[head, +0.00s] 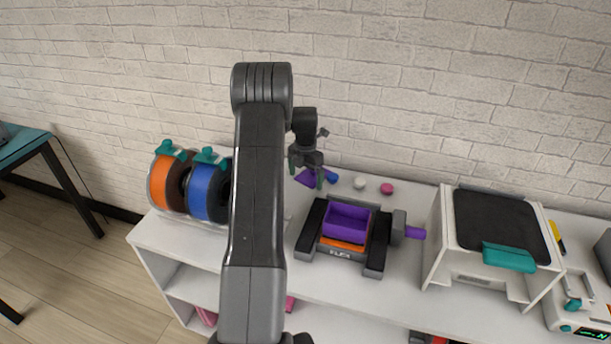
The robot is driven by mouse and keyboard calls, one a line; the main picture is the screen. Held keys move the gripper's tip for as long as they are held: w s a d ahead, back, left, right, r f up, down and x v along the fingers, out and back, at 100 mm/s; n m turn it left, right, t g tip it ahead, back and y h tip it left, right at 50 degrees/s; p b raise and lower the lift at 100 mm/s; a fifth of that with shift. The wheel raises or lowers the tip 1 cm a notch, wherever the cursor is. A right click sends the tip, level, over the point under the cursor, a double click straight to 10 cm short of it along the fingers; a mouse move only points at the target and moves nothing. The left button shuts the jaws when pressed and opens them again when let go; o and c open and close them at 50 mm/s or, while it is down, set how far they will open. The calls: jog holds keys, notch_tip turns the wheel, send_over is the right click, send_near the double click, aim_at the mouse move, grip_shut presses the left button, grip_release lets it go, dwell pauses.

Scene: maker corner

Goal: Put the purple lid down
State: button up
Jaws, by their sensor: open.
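A flat purple piece, which looks like the purple lid (307,179), lies on the white bench top behind the vise, partly hidden by my gripper. My gripper (306,172) points down above or in front of it with its fingers apart. I cannot tell whether the fingers touch it. A purple open box (347,218) sits in the dark vise (314,228), above an orange part, and its top is uncovered.
Small blue (331,176), white (359,183) and pink (387,188) items lie along the back. Orange (162,183) and blue (203,192) spools stand left. A white machine with a dark top (499,227) stands right. A brick wall closes the back.

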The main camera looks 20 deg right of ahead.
notch_tip(320, 180, up, 12)
jog(key=shift+r+b, duration=0.2)
jog(key=shift+b, duration=0.1)
jog(key=shift+f, duration=0.15)
notch_tip(320, 180, down, 12)
jog(key=shift+r+p, duration=0.1)
jog(key=shift+p, duration=0.35)
jog(key=shift+r+b, duration=0.3)
jog(key=shift+r, duration=1.45)
jog(key=shift+f, duration=0.1)
